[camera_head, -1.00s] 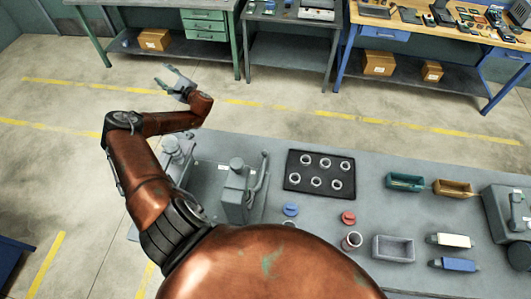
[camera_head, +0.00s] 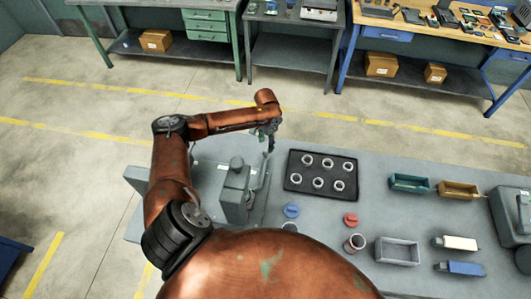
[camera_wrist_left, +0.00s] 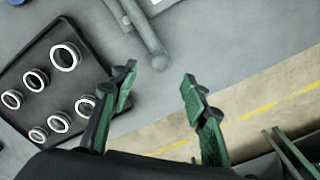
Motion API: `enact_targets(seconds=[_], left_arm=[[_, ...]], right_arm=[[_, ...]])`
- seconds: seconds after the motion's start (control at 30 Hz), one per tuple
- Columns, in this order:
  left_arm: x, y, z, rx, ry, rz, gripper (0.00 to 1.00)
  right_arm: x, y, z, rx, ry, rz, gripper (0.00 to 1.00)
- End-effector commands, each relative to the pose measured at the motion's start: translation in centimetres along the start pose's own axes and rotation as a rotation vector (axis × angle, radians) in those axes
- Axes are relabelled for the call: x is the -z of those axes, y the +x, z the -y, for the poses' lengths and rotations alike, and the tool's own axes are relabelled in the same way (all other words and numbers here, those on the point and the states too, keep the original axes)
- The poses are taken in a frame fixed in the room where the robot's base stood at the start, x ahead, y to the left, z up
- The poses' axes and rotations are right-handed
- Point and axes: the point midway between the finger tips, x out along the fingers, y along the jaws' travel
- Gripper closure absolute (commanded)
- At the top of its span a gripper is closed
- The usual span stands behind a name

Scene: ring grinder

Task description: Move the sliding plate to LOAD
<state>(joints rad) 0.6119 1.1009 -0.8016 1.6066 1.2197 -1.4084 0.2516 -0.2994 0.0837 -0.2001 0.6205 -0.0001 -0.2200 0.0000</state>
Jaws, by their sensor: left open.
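The grey grinder (camera_head: 234,192) stands on the near bench in the head view, left of the ring tray. A grey plate-like surface (camera_head: 207,178) lies beside its block; I cannot tell for sure whether it is the sliding plate, and no LOAD mark is readable. My left gripper (camera_head: 268,143) hangs fingers down over the far edge of the bench, between grinder and tray. In the left wrist view its two green fingers (camera_wrist_left: 158,98) are apart and empty. A grey lever with a rounded end (camera_wrist_left: 150,40) lies beyond the fingertips, apparently not touched. My right gripper is not in view.
A black tray (camera_head: 321,191) with several metal rings stands close right of my left gripper. A blue cap (camera_head: 291,210), a red cap (camera_head: 350,219), a grey bin (camera_head: 397,250), a teal bin (camera_head: 408,183) and an orange bin (camera_head: 458,189) stand nearer or further right. Floor lies beyond the bench.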

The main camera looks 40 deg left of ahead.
Motion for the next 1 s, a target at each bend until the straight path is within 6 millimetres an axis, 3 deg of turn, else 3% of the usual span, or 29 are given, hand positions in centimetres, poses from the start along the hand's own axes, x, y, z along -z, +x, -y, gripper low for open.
enact_targets(seconds=[0.5,0.87,1.0], left_arm=[[-0.1,6.9,0.0,0.000,0.000,0.002,0.58],[-0.1,7.5,0.0,0.000,0.001,0.002,0.58],[-0.1,7.4,0.0,0.000,0.001,0.002,0.68]], right_arm=[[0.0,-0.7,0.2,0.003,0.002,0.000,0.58],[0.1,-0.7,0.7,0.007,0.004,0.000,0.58],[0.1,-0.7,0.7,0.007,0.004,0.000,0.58]])
